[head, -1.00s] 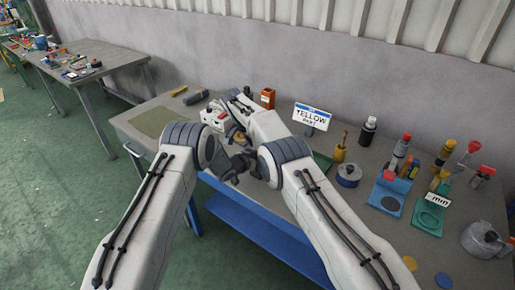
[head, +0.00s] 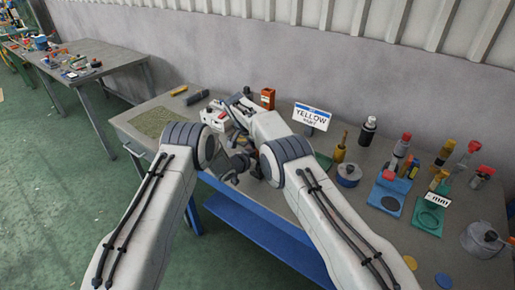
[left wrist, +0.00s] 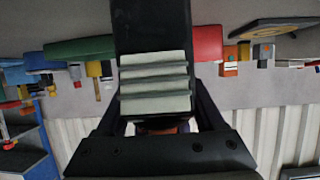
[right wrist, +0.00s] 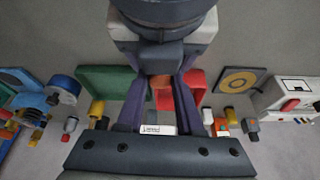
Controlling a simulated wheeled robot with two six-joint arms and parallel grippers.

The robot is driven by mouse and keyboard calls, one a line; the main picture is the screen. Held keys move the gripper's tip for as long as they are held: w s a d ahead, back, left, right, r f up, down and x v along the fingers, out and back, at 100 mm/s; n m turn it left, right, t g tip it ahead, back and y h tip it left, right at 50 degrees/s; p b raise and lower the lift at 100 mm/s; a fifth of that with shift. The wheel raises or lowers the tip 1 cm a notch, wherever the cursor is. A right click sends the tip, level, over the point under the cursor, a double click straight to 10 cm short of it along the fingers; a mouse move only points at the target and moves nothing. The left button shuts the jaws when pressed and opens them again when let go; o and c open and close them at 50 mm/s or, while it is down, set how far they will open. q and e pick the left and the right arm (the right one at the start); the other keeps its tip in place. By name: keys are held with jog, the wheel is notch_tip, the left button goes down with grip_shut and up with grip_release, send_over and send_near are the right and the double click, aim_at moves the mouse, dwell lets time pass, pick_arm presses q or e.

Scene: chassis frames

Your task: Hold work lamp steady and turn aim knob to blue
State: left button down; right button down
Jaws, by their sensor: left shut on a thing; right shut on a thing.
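The work lamp is largely hidden behind my arms in the head view. In the left wrist view, my left gripper (left wrist: 156,98) is shut around a pale grey ribbed piece (left wrist: 154,84) on a wide black body, which looks like part of the work lamp. In the right wrist view, my right gripper (right wrist: 160,78) is shut on a small dark grey block (right wrist: 158,54) under a pale body with a dark round collar (right wrist: 165,22). That block looks like the aim knob; its colour setting cannot be read. Both grippers work close together over the bench.
A sign reading YELLOW (head: 311,116) stands on the bench behind. A green mat (head: 163,122) lies clear at the left.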

jog(key=shift+n, duration=0.5)
jog(key=c, duration=0.5)
grip_release()
jog(key=shift+c, duration=0.2)
jog(key=v, duration=1.2)
jog(key=shift+s+d, duration=0.2)
pick_arm(q)
grip_release()
